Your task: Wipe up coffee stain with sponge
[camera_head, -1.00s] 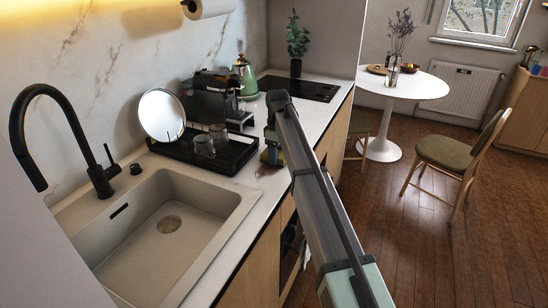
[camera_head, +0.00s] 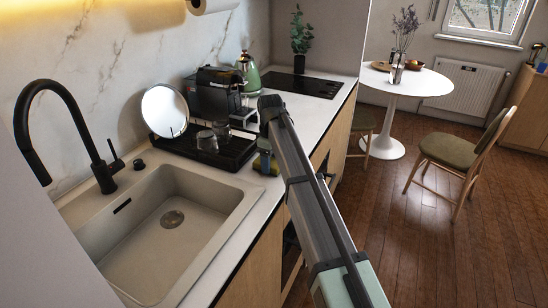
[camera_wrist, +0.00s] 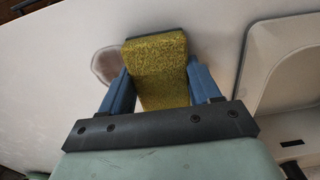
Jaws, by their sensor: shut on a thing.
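My gripper (camera_wrist: 163,88) is shut on a yellow-green sponge (camera_wrist: 160,70), with a blue finger on each side of it. In the head view my gripper (camera_head: 265,160) is over the white countertop (camera_head: 225,195), right of the black tray, and mostly hidden by my arm. A brownish coffee stain (camera_wrist: 104,64) shows on the countertop in the wrist view, left of the sponge and partly behind the left finger. I cannot tell whether the sponge touches the countertop. In the head view the stain is not clearly visible.
The sink (camera_head: 130,235) and black faucet (camera_head: 70,130) are at the left. A black tray (camera_head: 235,160) with glasses (camera_head: 207,141) and a round white plate (camera_head: 165,112) stands behind the gripper. A coffee machine (camera_head: 214,92) and kettle (camera_head: 248,74) are farther back.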

